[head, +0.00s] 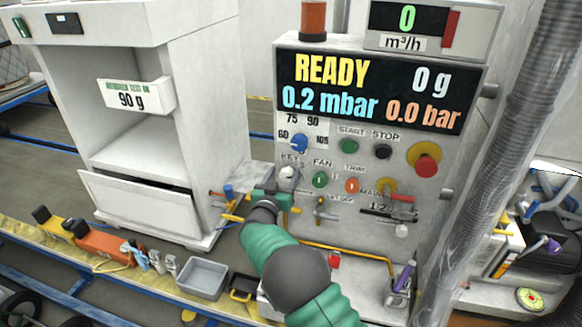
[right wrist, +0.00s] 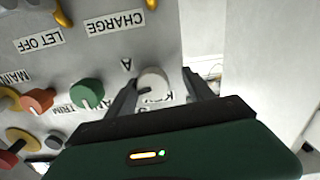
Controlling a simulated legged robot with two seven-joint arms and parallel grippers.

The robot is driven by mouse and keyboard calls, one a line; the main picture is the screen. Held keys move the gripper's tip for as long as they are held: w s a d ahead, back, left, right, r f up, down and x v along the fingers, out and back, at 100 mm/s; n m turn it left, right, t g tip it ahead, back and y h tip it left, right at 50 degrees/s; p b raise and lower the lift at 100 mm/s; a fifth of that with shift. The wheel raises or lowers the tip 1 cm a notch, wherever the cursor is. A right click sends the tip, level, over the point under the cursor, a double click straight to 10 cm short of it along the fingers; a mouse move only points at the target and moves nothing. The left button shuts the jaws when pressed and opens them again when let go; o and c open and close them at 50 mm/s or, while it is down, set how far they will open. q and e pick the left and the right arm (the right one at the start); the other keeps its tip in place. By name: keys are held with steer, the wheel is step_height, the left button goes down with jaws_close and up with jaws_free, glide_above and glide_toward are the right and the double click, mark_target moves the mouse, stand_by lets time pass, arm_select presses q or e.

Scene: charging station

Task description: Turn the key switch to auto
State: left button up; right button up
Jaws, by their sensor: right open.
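The key switch (head: 287,173) is a pale round knob below the KEY label on the grey panel. In the right wrist view, the knob (right wrist: 154,82) shows upside down with a dark slot or pointer mark, and a letter A is printed beside it. My right gripper (head: 278,195) is at the panel, just below the knob in the head view. In the right wrist view its two dark fingers (right wrist: 159,77) are apart, one on each side of the knob; whether they touch it I cannot tell. The gripper partly hides the KEY label there. My left gripper is not in view.
The green FAN knob (head: 320,180) and orange TRIM knob (head: 352,186) are close to the right. A blue selector (head: 299,142) sits above. A display (head: 370,90) reads READY. A grey tray (head: 202,277) and tools lie on the bench below.

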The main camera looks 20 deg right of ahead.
steer(key=shift+w+d+f, duration=0.3)
steer(key=shift+w+d, duration=0.1)
steer(key=shift+s+d+r, duration=0.15)
steer(key=shift+d, duration=0.1)
steer(key=shift+s+d+r, duration=0.15)
steer(key=shift+s+r, duration=0.1)
steer(key=shift+s, duration=0.1)
steer(key=shift+s+r, duration=0.15)
steer(key=shift+s, duration=0.1)
steer(key=shift+c, duration=0.7)
steer(key=shift+w+a+f, duration=0.2)
steer(key=shift+w+a, duration=0.05)
steer(key=shift+a, duration=0.25)
steer(key=c, duration=0.7)
steer(key=shift+d, duration=0.2)
jaws_close()
